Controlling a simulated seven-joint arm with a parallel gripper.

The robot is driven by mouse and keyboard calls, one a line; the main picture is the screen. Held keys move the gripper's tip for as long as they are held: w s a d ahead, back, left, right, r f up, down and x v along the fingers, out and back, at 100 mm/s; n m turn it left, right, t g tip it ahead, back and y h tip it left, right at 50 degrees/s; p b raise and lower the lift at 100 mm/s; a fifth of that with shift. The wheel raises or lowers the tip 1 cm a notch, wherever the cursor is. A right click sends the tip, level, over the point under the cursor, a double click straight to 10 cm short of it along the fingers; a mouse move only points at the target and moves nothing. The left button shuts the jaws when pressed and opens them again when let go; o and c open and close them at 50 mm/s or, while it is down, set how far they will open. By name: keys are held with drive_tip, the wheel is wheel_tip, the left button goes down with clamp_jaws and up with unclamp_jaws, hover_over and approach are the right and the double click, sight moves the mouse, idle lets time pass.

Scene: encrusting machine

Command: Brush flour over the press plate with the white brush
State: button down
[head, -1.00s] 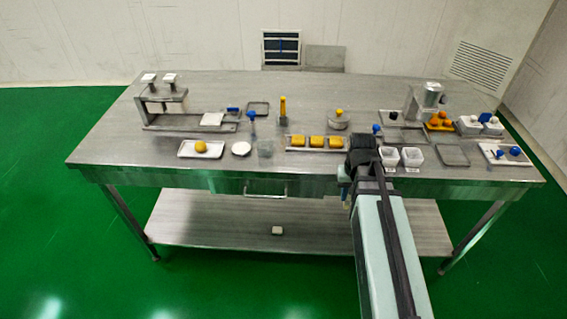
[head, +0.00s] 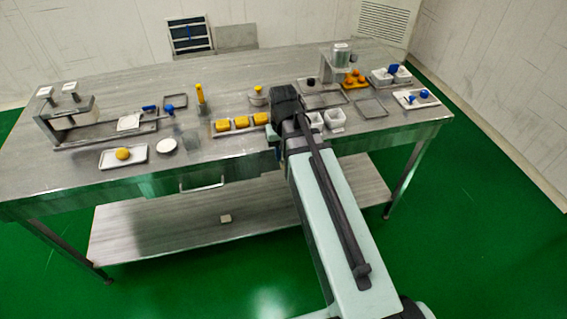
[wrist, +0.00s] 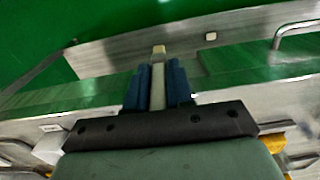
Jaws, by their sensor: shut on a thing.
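In the wrist view my gripper (wrist: 158,88) is shut on a slim white handle with a pale, yellowish end (wrist: 159,49), which I take to be the white brush. In the head view my gripper is mostly hidden by my arm, at the table's front edge. A metal press (head: 70,112) with two white-capped posts stands at the table's left end, far from my gripper. A white square plate (head: 128,122) lies on its base; I cannot tell if this is the press plate. A second machine (head: 338,62) stands at the back right.
On the steel table (head: 240,72), a tray with a yellow ball (head: 123,154), a white disc (head: 166,144) and a row of yellow blocks (head: 241,122) lie left of my arm. White cups (head: 334,119) stand just right of it. A lower shelf (head: 150,222) runs underneath.

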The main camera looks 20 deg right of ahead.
drive_tip(key=r, duration=0.2)
drive_tip(key=w+r, duration=0.1)
drive_tip(key=r, duration=0.2)
drive_tip(key=shift+w+r, duration=0.15)
drive_tip(key=shift+r, duration=0.05)
drive_tip(key=w+r+m, duration=0.3)
drive_tip(key=w+r, duration=0.5)
drive_tip(key=r, duration=0.4)
drive_tip(key=w+a+f+n+y, duration=0.2)
drive_tip(key=a, duration=1.5)
drive_tip(key=w+a+f+n+y, duration=0.1)
drive_tip(key=w+a+f+y, duration=0.15)
drive_tip(key=a, duration=1.45)
drive_tip(key=shift+h, duration=0.25)
drive_tip(key=shift+f, duration=3)
drive_tip(key=shift+f, duration=0.55)
wheel_tip(320, 180, up, 7)
